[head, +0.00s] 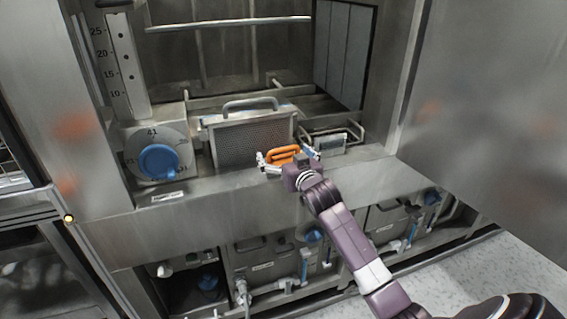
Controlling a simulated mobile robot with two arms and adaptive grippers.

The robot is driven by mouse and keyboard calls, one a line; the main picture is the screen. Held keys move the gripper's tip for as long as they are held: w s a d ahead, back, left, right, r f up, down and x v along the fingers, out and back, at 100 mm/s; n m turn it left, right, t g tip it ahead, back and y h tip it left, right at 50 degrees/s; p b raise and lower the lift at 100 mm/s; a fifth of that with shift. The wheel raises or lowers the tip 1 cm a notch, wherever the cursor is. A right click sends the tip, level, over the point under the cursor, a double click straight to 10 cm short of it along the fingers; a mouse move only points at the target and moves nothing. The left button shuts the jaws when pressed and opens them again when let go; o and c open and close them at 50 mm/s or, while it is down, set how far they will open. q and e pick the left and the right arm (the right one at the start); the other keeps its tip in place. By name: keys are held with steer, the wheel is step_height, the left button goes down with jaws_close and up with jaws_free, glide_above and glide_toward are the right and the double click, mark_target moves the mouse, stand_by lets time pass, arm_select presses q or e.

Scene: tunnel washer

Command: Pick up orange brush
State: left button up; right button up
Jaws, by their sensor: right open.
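The orange brush (283,154) lies on the washer's metal front ledge, in front of the mesh filter. Its orange handle shows as a loop; its lower part is partly hidden by my gripper. My right gripper (287,159) reaches in from the lower right and is open. Its fingers are spread to the left and right of the brush. I cannot tell whether they touch it. My left gripper is not in view.
A mesh filter with a handle (253,141) stands behind the brush. A small wire-framed box (331,143) is to its right, and a blue dial (158,161) to its left. A large steel panel (490,120) fills the right side.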

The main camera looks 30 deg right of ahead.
steer(key=c, duration=1.2)
steer(key=shift+c, duration=0.8)
steer(key=shift+r, duration=0.1)
